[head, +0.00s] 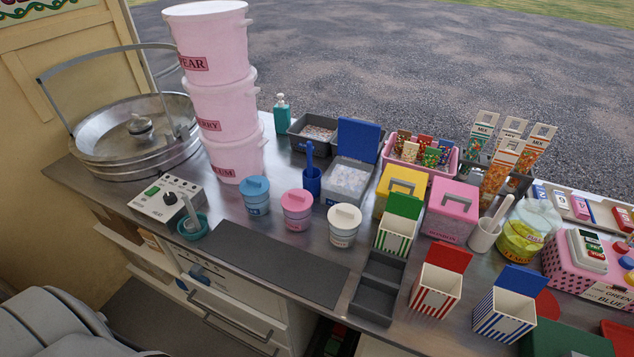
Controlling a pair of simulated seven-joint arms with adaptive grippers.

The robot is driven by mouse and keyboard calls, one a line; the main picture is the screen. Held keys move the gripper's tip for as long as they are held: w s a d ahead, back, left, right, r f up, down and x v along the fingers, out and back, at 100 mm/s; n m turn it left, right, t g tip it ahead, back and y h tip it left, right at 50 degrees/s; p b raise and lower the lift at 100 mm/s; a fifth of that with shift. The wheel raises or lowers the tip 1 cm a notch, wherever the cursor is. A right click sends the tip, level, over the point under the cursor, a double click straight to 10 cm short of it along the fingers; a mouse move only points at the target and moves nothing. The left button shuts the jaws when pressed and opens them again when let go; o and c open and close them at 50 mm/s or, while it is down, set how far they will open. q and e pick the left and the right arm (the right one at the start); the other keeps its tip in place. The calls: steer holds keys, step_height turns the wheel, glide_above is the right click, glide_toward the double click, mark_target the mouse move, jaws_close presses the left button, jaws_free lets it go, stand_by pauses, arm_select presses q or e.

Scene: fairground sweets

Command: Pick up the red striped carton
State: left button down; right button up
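The red striped carton (433,294) stands upright near the front edge of the metal counter, right of centre in the head view. It is white with red vertical stripes, and its red flap (449,256) stands up at the back. Its top looks open. A green striped carton (396,236) stands behind it to the left. A blue striped carton (503,316) stands to its right, a small gap away. Neither of my grippers shows in the head view.
A grey two-part tray (378,287) is close on the carton's left. Behind are a pink box (451,211), a yellow box (397,187) and a white pot (484,236). Stacked pink buckets (225,105) rise at left. A dark mat (277,262) lies bare at the front.

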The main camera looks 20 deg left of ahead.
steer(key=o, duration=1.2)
